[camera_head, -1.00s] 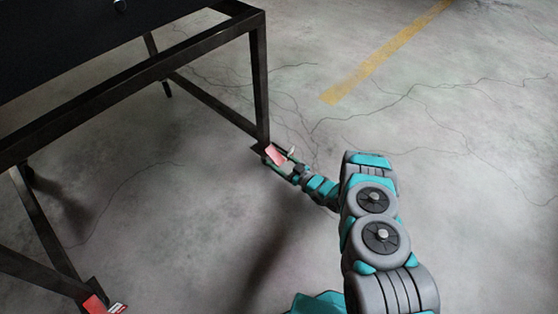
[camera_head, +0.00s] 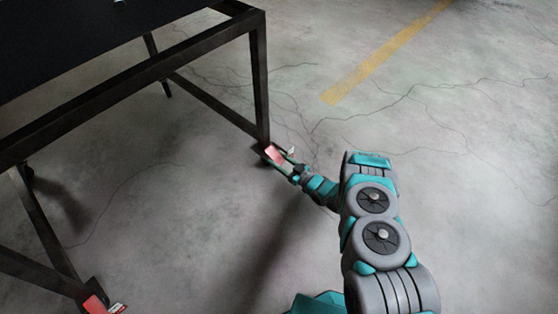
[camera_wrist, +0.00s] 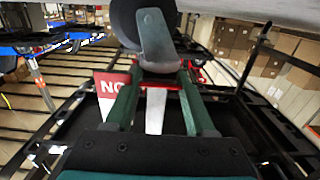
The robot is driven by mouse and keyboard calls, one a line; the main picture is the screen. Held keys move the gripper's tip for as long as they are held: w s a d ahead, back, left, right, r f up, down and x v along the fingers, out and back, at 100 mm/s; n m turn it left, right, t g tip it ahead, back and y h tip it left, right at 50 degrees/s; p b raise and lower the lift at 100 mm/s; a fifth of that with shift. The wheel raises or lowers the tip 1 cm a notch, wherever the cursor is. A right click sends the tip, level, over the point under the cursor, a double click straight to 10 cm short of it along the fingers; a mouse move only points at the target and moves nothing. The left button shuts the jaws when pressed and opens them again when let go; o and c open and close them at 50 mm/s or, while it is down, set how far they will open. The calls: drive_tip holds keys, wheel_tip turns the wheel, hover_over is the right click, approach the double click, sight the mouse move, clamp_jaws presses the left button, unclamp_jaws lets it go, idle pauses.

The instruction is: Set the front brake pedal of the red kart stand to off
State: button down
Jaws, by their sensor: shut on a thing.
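The kart stand (camera_head: 259,85) is a dark metal frame in the head view, with casters at its feet. A red brake pedal (camera_head: 274,154) is at its far right leg. My gripper (camera_head: 279,158) is at that pedal, low near the floor. In the wrist view, the two green fingers of my gripper (camera_wrist: 158,80) reach either side of a red and pale pedal (camera_wrist: 154,108), shut on it. A dark caster wheel (camera_wrist: 126,22) with a grey bracket is just beyond the fingertips. The pedal's exact tilt is hard to tell.
A second red pedal (camera_head: 95,304) is at the near leg, with a small tag beside it. Cardboard boxes (camera_wrist: 226,44) show behind. The floor right of the stand is clear.

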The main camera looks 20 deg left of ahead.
sight(274, 154)
drive_tip(key=r+p, duration=0.1)
drive_tip(key=g+h+p, duration=0.1)
drive_tip(key=shift+d+r+h+p, duration=0.2)
drive_tip(key=shift+r+h+p, duration=0.1)
drive_tip(key=shift+r, duration=0.05)
drive_tip(key=shift+s+d+r+g+h+p, duration=0.1)
drive_tip(key=shift+r+g+h+p, duration=0.25)
drive_tip(key=shift+h, duration=0.55)
drive_tip(key=shift+s+d+r+g+h+p, duration=0.1)
drive_tip(key=shift+r+g+h+p, duration=0.25)
drive_tip(key=shift+h, duration=0.55)
drive_tip(key=shift+a, duration=0.1)
drive_tip(key=shift+c, duration=1.2)
unclamp_jaws()
drive_tip(key=shift+r, duration=0.1)
